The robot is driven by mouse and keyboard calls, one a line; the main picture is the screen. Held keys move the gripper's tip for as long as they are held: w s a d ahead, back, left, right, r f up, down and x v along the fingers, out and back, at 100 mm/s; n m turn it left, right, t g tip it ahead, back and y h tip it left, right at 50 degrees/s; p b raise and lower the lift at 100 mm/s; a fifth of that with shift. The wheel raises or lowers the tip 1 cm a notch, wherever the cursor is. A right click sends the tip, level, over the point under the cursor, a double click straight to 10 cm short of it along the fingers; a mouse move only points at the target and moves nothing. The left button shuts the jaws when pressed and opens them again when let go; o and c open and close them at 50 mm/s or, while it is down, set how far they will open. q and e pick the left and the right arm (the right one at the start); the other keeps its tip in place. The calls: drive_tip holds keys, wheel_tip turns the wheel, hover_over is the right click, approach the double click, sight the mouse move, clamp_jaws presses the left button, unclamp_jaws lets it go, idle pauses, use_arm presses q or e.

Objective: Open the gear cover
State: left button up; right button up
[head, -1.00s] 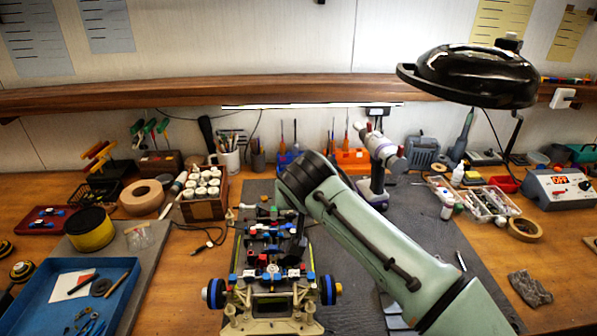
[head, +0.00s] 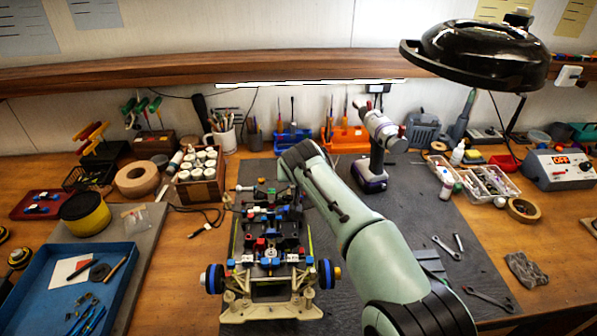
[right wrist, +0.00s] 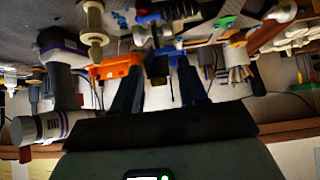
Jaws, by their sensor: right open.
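The RC racecar (head: 271,300) stands on the dark mat in the lower middle of the head view, a cream chassis with red, blue and black parts and blue wheels. I cannot make out the gear cover for certain. My right arm comes in from the right and ends beside the car's far right part; its gripper is mostly hidden there. In the right wrist view my right gripper (right wrist: 160,64) has two dark fingers spread apart with nothing clearly between them. Car parts show along the top of that view. My left gripper is not seen.
A cordless drill (head: 372,170) stands behind my arm. A blue tray (head: 30,285) lies at left, a wooden box of white bottles (head: 200,185) behind it. Wrenches (head: 446,248) lie right of my arm. A black lamp (head: 475,55) hangs upper right.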

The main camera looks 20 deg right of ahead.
drive_tip(key=shift+w+d+f, duration=0.2)
drive_tip(key=shift+w+f, duration=0.3)
